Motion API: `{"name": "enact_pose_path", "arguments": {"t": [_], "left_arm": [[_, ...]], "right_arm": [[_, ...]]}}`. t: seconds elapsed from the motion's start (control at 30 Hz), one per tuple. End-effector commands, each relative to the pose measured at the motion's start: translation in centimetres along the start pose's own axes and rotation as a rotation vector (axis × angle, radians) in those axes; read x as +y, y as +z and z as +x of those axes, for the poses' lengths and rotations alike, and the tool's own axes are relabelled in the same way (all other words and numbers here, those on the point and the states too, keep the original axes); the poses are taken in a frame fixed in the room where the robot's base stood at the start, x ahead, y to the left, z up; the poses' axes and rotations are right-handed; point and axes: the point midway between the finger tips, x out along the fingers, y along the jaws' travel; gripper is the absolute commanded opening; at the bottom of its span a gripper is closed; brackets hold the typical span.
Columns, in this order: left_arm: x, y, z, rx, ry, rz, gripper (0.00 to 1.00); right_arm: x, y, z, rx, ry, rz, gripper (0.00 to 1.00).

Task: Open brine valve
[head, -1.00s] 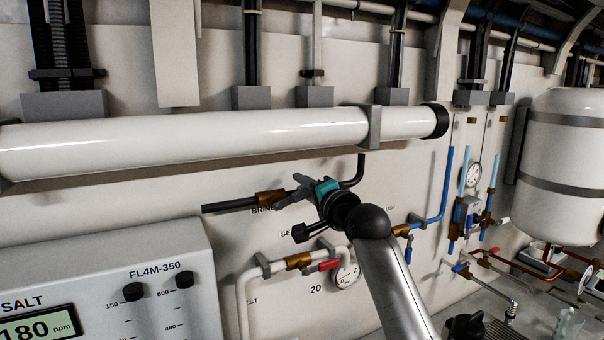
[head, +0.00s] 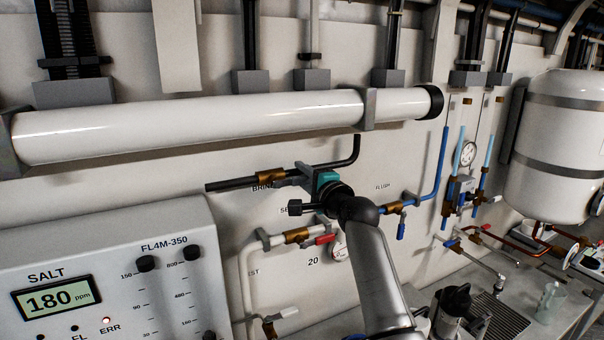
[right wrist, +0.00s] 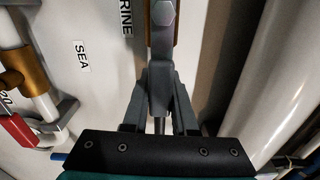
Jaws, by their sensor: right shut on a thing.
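The brine valve (head: 270,177) is a brass body on a dark pipe, left of my right gripper and partly above the BRINE label. My right gripper (head: 303,176) reaches it from the right, with its teal and black wrist in front. In the right wrist view, the valve's grey lever (right wrist: 160,75) runs from a hex bolt on the brass body down between the two fingers of my right gripper (right wrist: 160,105). The fingers are shut on this lever. In the head view the gripper hides most of the lever. My left gripper is not in view.
Below is a brass valve with a red handle (head: 325,239) beside a gauge. A blue-handled valve (head: 401,230) stands to the right. A white cylinder (head: 200,125) runs above. The SALT panel (head: 110,250), reading 180 ppm, stands at lower left. A white tank (head: 560,150) is at right.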

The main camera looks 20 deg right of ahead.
Motion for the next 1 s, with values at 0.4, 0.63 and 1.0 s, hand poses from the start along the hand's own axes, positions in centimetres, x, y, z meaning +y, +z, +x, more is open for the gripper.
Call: {"name": "enact_pose_path", "arguments": {"t": [0.4, 0.63, 1.0], "left_arm": [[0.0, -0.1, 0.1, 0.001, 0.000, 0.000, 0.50], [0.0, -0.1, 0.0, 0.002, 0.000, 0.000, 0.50], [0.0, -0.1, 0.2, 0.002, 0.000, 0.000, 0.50]], "right_arm": [[1.1, 0.0, 0.0, -0.001, 0.024, 0.005, 0.52], [0.8, 0.0, 0.0, -0.001, 0.016, 0.002, 0.55], [0.6, 0.0, -2.2, 0.000, 0.012, 0.001, 0.55]]}}
